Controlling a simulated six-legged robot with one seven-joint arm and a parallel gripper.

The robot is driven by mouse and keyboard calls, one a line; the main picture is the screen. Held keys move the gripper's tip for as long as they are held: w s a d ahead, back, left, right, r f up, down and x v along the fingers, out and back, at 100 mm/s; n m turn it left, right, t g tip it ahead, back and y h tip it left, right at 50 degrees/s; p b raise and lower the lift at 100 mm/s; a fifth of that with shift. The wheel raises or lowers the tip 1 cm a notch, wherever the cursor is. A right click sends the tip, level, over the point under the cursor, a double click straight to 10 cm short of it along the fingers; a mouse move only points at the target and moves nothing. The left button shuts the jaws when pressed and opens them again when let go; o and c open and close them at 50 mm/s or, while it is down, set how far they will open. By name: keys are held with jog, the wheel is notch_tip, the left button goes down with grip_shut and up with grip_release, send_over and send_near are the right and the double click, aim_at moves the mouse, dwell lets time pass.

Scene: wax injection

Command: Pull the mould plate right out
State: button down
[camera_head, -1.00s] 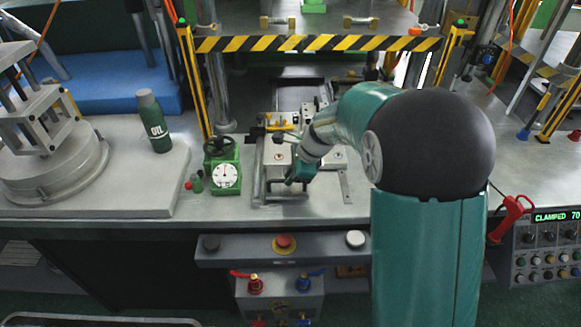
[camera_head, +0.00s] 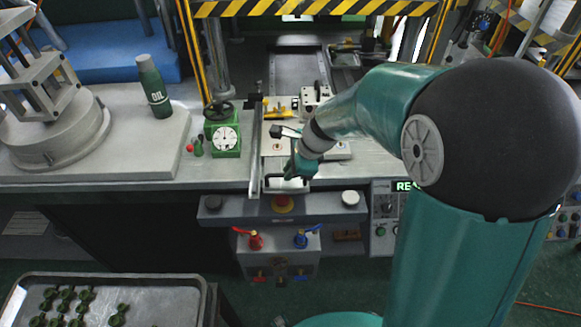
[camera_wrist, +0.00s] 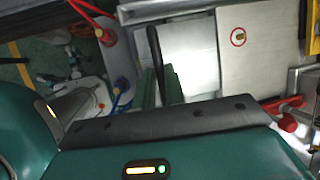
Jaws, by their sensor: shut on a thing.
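The mould plate (camera_head: 271,154) is a flat metal plate with a small round mark, on the bench between rails at the front of the press. In the wrist view the plate (camera_wrist: 262,62) is pale, with a red-ringed mark. Its handle (camera_head: 286,187) is at the front, close to the bench's front edge. In the wrist view the dark handle bar (camera_wrist: 154,45) runs down between the fingers. My gripper (camera_head: 294,173) is shut on the handle. My fingers also show in the wrist view (camera_wrist: 161,88). My arm hides part of the plate's right side.
A green gauge (camera_head: 224,138) and an oil bottle (camera_head: 153,88) stand left of the rails. A button bar (camera_head: 240,208) sits below the front edge. A tray of small green parts (camera_head: 112,285) is at lower left. A control box display (camera_head: 403,186) is partly hidden.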

jog(key=shift+w, duration=0.2)
jog(key=c, duration=1.5)
grip_release()
jog(key=shift+s, duration=0.1)
jog(key=v, duration=1.4)
jog(key=s+d+r+n+t+h, duration=0.1)
jog(key=s+d+n, duration=0.1)
jog(key=s+n, duration=0.3)
jog(key=s+d+r+n+t+h, duration=0.1)
jog(key=s+d+n+h, duration=0.1)
jog(key=s+n, duration=0.4)
jog(key=s+d+r+n+t+h, duration=0.1)
jog(key=s+d+n, duration=0.3)
jog(key=s+n, duration=0.2)
jog(key=shift+s+d+r+t+h, duration=0.1)
jog(key=shift+s+r+t+h, duration=0.2)
jog(key=shift+s, duration=0.2)
